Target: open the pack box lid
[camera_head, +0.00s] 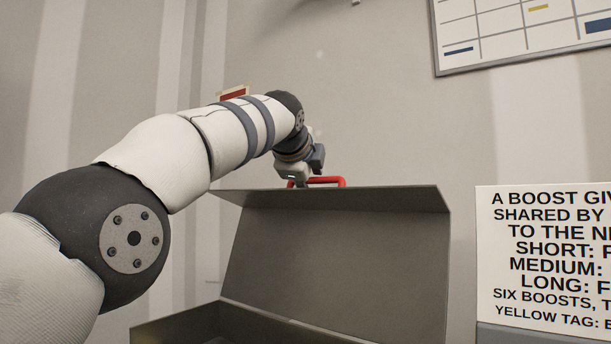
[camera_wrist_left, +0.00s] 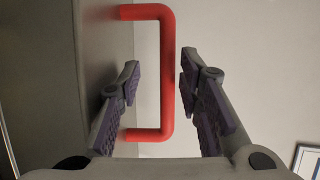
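The pack box (camera_head: 180,327) is dark grey and only its top part shows at the bottom of the head view. Its lid (camera_head: 340,255) stands raised, with a folded lip along its top edge. A red handle (camera_head: 330,181) shows above that edge, and it also appears in the left wrist view (camera_wrist_left: 167,75). My left gripper (camera_head: 303,172) is at the handle, behind the lid's top edge. In the left wrist view the fingers (camera_wrist_left: 158,85) are open on either side of the handle's long bar, with visible gaps. My right gripper is out of view.
A white sign (camera_head: 545,255) with black text stands right of the lid. A framed board (camera_head: 525,32) hangs on the wall at upper right. The wall (camera_head: 370,110) above the lid is bare.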

